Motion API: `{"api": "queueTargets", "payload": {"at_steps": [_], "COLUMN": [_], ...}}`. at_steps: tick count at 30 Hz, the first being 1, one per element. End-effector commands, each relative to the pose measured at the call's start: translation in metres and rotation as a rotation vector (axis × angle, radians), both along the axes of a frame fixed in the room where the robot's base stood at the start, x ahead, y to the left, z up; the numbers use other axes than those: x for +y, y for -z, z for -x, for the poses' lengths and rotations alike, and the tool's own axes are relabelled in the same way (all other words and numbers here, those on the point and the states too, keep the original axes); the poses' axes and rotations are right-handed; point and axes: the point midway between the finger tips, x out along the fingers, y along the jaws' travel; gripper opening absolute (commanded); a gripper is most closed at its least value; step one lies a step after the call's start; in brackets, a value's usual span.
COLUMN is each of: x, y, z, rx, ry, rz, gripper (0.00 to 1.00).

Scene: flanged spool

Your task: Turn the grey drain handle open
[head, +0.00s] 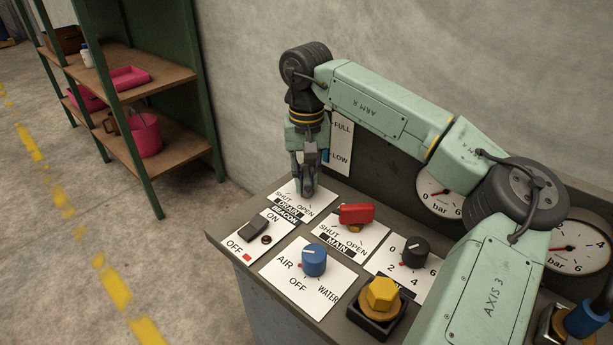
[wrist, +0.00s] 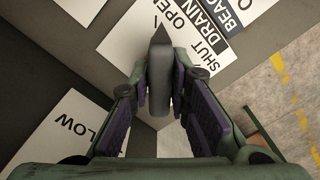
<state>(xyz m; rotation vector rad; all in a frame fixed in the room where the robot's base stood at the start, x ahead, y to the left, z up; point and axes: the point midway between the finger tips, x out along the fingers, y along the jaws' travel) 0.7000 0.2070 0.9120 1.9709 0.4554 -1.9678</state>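The grey drain handle (wrist: 160,85) shows in the middle of the wrist view as a narrow lever with a pointed end. Its pointed end lies near the word OPEN on the white drain plate (wrist: 122,45); its exact angle is hard to judge. My gripper (wrist: 161,72) reaches down over the handle, with one purple-padded finger on each side. The fingertips are close to the handle's sides, and I cannot tell whether they touch it. In the head view, my gripper (head: 306,190) is over the drain plate (head: 322,196) at the panel's far left corner and hides most of the handle.
The red main handle (head: 357,213) stands just right of my gripper. Nearby are the beacon switch (head: 254,229), the blue air/water knob (head: 314,260), a black dial (head: 415,250) and a yellow knob (head: 382,293). The FULL/LOW level plate (head: 342,145) stands behind. A shelf (head: 150,70) is left.

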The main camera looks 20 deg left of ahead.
Motion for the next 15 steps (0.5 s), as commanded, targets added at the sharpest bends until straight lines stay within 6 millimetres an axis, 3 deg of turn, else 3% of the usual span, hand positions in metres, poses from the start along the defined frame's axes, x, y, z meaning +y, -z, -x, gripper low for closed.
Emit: {"api": "queueTargets", "payload": {"at_steps": [7,15], "x": [-0.0001,0.0000], "y": [0.0001,0.0000], "z": [0.0002,0.0003], "rx": [0.001,0.001], "ry": [0.001,0.002], "rz": [0.000,0.000], "gripper": [0.35,0.36]}}
